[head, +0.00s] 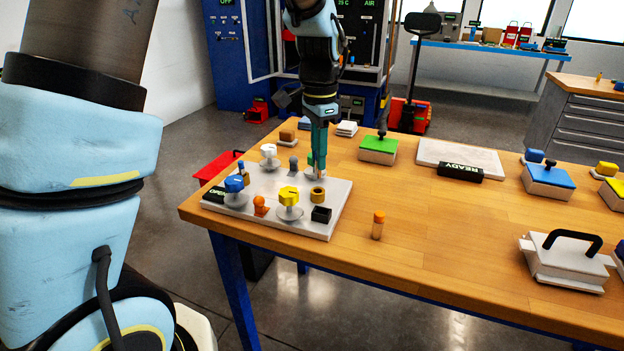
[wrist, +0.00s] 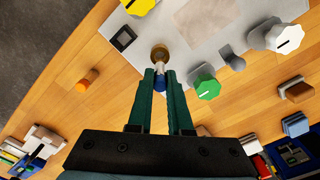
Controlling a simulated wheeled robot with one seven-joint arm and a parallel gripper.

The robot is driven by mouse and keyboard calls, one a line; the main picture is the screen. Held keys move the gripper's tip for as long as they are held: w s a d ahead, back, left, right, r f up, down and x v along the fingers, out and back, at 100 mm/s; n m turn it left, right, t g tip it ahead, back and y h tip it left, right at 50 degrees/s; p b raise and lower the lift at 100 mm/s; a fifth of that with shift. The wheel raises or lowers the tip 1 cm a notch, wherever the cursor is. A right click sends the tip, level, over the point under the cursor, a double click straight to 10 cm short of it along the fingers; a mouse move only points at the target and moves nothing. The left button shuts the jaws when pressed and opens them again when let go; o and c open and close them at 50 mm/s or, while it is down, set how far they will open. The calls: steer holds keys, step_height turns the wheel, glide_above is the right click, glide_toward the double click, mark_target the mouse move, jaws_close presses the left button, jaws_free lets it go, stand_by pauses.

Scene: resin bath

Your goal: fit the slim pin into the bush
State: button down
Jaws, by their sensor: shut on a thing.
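My gripper (head: 319,174) points down over the pale fixture plate (head: 334,208). In the wrist view my gripper (wrist: 160,78) has its two teal fingers closed around the slim pin (wrist: 160,84), which shows a blue part between the fingertips and a pale shank beyond them. The brass bush (wrist: 160,51) lies directly beyond the pin's end; it also shows in the head view (head: 318,195), just below the fingertips. I cannot tell whether the pin's tip is above the bush or inside its mouth. The fingers mostly hide the pin in the head view.
On the plate stand a yellow knob (head: 289,194), a blue knob (head: 234,184), a white knob (head: 268,151), an orange peg (head: 260,206) and a black square socket (head: 321,214). A green knob (wrist: 207,88) is close beside my fingers. An orange-capped vial (head: 378,226) stands on the table.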

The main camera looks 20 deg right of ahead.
mark_target(319, 177)
steer(key=shift+f+p, duration=0.5)
steer(key=shift+f, duration=2.45)
steer(key=shift+f, duration=0.15)
steer(key=c, duration=0.8)
jaws_free()
steer(key=shift+c, duration=0.2)
step_height(319, 177, up, 12)
steer(key=shift+r+b, duration=0.15)
steer(key=shift+b, duration=0.8)
steer(key=w+a+f+n, duration=0.25)
steer(key=a+n, duration=0.45)
steer(key=a, duration=0.7)
steer(key=s+a+f+n, duration=0.2)
steer(key=a+n, duration=0.1)
steer(key=a, duration=0.2)
steer(key=s+a+f+n+t, duration=0.1)
steer(key=s+a+f+n, duration=0.1)
steer(key=a, duration=0.4)
steer(key=s+a+f+n, duration=0.1)
steer(key=s+a+n, duration=0.1)
steer(key=a+n, duration=0.2)
steer(key=shift+s+a+f+t, duration=0.3)
steer(key=shift+a+f, duration=0.1)
steer(key=shift+a, duration=0.3)
